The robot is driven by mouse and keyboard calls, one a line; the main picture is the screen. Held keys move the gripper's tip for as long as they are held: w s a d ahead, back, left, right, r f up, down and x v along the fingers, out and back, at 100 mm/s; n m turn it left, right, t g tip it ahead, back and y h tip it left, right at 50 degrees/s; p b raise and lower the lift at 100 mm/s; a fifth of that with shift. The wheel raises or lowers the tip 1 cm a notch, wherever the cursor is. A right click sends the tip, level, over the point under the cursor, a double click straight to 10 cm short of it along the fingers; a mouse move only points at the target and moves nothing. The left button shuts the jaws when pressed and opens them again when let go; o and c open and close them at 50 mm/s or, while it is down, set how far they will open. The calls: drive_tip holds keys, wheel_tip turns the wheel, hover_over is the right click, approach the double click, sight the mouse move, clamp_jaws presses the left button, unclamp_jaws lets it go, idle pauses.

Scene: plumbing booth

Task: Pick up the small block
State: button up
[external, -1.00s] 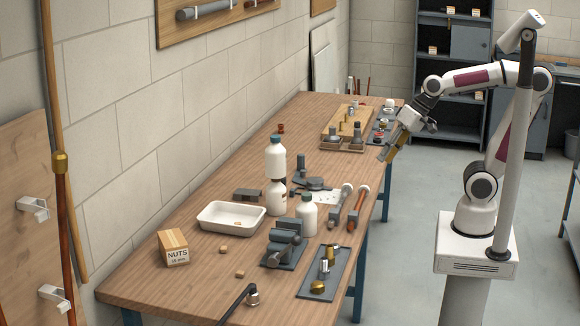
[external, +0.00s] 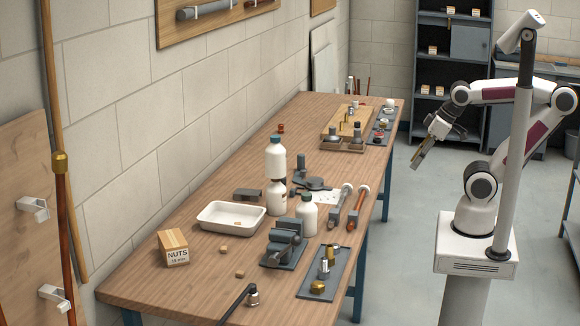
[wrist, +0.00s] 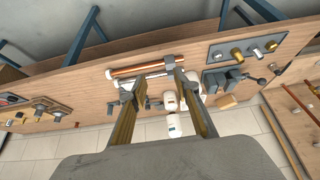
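Two small tan blocks lie on the wooden workbench (external: 180,267) in the external view, one (external: 224,249) just in front of the white tray and one (external: 240,274) nearer the front. Another small tan piece (external: 237,224) shows inside the tray. I cannot tell which is the task's block. My gripper (external: 417,162) hangs beyond the bench's right edge, far from these blocks, pointing down and left. In the wrist view its two fingers (wrist: 154,82) are spread apart with nothing gripped between them. I cannot make out the small blocks in that view.
The white tray (external: 216,216), a NUTS box (external: 173,247), white bottles (external: 307,218) and a dark vise (external: 284,244) stand around the blocks. A grey mat (external: 322,285) with fittings lies at the right edge. The floor beside the bench is clear.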

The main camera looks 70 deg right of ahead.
idle(0.3)
drive_tip(key=w+a+r, duration=0.2)
drive_tip(key=w+r, duration=0.1)
drive_tip(key=w, duration=0.5)
drive_tip(key=w+a+r, duration=0.2)
drive_tip(key=w+a, duration=0.1)
drive_tip(key=w, duration=0.4)
drive_tip(key=t, duration=0.1)
hover_over(240, 274)
drive_tip(key=s, duration=0.5)
wheel_tip(240, 274, down, 21)
drive_tip(key=shift+d+f, duration=0.1)
drive_tip(key=shift+d, duration=0.3)
drive_tip(key=shift+f, duration=0.1)
drive_tip(key=shift+x, duration=1.2)
